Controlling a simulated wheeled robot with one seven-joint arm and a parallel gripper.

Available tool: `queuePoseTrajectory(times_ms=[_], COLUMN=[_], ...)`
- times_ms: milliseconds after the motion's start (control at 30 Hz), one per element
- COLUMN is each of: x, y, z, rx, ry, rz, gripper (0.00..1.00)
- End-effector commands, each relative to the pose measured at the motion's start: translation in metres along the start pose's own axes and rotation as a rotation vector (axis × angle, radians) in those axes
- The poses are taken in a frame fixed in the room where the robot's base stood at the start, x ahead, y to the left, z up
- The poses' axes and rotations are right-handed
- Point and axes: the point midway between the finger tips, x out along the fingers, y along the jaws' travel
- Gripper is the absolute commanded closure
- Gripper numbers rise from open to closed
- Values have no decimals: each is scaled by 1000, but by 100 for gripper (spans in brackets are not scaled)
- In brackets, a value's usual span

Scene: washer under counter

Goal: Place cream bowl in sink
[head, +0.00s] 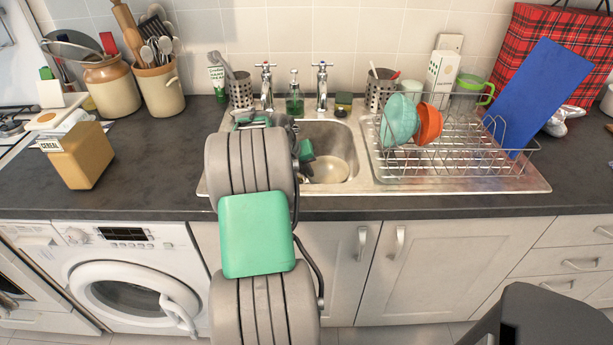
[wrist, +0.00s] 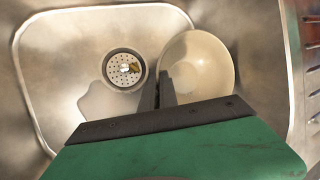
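The cream bowl (head: 328,171) is down inside the steel sink (head: 352,140), right side up and close to the basin floor. In the wrist view the bowl (wrist: 203,66) lies to the right of the drain. My gripper (head: 305,150) reaches down into the sink at the bowl's left side. In the wrist view its two dark fingers (wrist: 159,80) are close together, one on each side of the bowl's near left rim, and appear shut on it. The contact at the fingertips is small and partly hidden.
A wire dish rack (head: 455,150) with a teal bowl (head: 399,118) and an orange bowl (head: 429,124) stands on the right drainboard. Two taps (head: 322,85) and a soap bottle (head: 294,95) line the back edge. The drain (wrist: 124,70) is uncovered.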

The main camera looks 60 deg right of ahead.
Motion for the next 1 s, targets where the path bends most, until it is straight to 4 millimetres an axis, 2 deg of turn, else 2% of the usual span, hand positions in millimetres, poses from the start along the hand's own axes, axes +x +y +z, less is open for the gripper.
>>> queuePoseTrajectory(times_ms=[100, 200, 367, 400, 633, 867, 1000], x=[17, 21, 21, 21, 21, 20, 8], y=[7, 9, 9, 10, 10, 9, 10], z=[-6, -7, -7, -8, -8, -8, -7], rx=[-1, 0, 0, -1, -1, -1, -2], ry=[1, -3, -3, -1, 0, -1, -3], rz=[0, 0, 0, 0, 0, 0, 1], gripper=[100, 100, 100, 93, 75, 75, 75])
